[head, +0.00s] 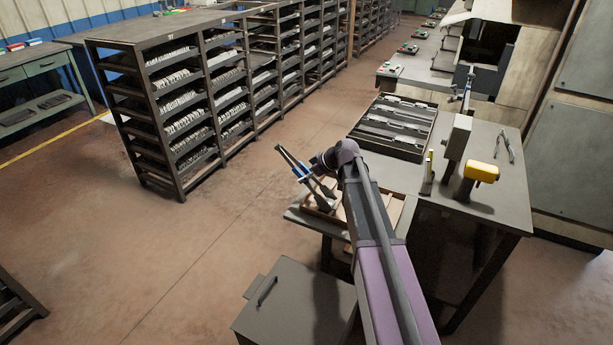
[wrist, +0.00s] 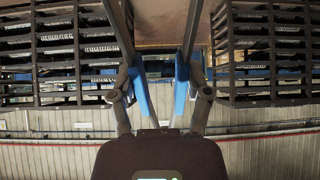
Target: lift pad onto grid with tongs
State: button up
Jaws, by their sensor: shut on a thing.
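My gripper (head: 308,178), with blue fingers, is at the end of my arm above the small front table. It is shut on metal tongs (head: 290,160), whose two arms point up and left. In the wrist view, my gripper (wrist: 161,95) has a blue finger on each side, and the two dark tong arms (wrist: 119,28) run out past the top edge. The tong tips are outside that view, and I see no pad between the arms in the head view. A wooden tray (head: 394,212) lies below, partly hidden by my arm. I cannot clearly make out the pad or grid.
A dark slotted tray (head: 392,128) sits on the bench behind. Right of it are a grey upright device (head: 456,138), a yellow block (head: 481,172) and a tong-like tool (head: 506,147). A loaded rack (head: 160,120) stands left, with open floor between. A grey cabinet (head: 292,310) stands in front.

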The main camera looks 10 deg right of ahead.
notch_tip(320, 180, up, 12)
jog(key=p, duration=1.2)
dwell(0.7)
jog(key=shift+r, duration=0.1)
dwell(0.3)
